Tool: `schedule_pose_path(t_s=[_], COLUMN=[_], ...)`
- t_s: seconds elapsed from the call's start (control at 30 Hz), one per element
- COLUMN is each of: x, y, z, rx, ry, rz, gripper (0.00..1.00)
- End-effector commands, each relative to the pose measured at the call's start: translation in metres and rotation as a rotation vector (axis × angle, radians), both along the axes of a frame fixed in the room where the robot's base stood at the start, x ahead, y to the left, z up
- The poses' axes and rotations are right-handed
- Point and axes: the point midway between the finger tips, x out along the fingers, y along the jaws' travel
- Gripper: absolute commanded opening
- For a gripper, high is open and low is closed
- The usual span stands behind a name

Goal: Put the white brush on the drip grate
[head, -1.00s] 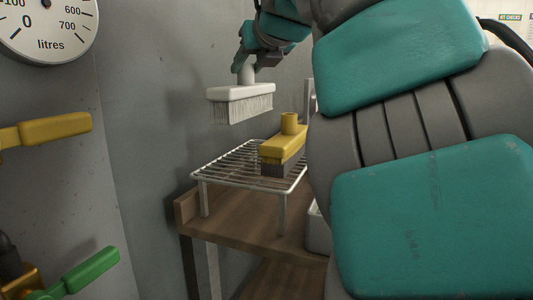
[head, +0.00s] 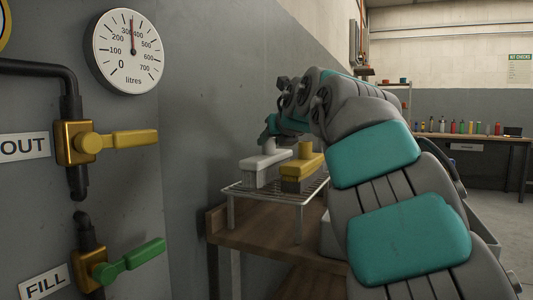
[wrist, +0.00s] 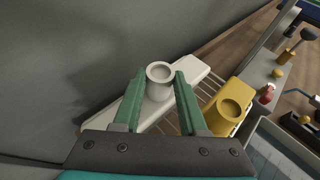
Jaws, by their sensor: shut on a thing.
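The white brush (head: 262,170) has a block body, pale bristles and a round upright socket. My gripper (head: 268,138) is shut on that socket; in the wrist view its green fingers (wrist: 159,100) stand on either side of the socket, with the white brush body (wrist: 197,70) below. The brush is level, bristles down, at the left part of the wire drip grate (head: 283,197). Its bristles are at or just above the wires; I cannot tell if they touch. A yellow brush (head: 304,166) stands on the grate to the right, close beside the white one.
The grate stands on a wooden shelf (head: 262,233) against the grey wall. On the left wall are a litre gauge (head: 125,50), a yellow lever (head: 130,138) and a green lever (head: 140,257). A pale bin (wrist: 284,155) lies right of the grate.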

Motion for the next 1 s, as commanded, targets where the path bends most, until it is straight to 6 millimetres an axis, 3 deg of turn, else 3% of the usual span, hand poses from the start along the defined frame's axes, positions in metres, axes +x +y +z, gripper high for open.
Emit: schedule_pose_path(t_s=[0.03, 0.43, 0.47, 0.5, 0.7, 1.0], x=[0.0043, 0.0054, 0.0055, 0.0055, 0.0055, 0.0056], y=[-0.0015, -0.0029, -0.0026, -0.0026, -0.0026, -0.0024], z=[-0.0082, -0.0104, -0.0097, -0.0096, -0.0096, -0.0066], rx=[0.001, -0.001, -0.001, 0.000, 0.000, 0.000], ry=[0.000, 0.001, 0.001, 0.001, 0.001, 0.000], rz=[0.000, -0.003, -0.002, -0.002, -0.002, -0.001], gripper=[0.00, 0.00, 0.45, 0.49, 0.72, 0.72])
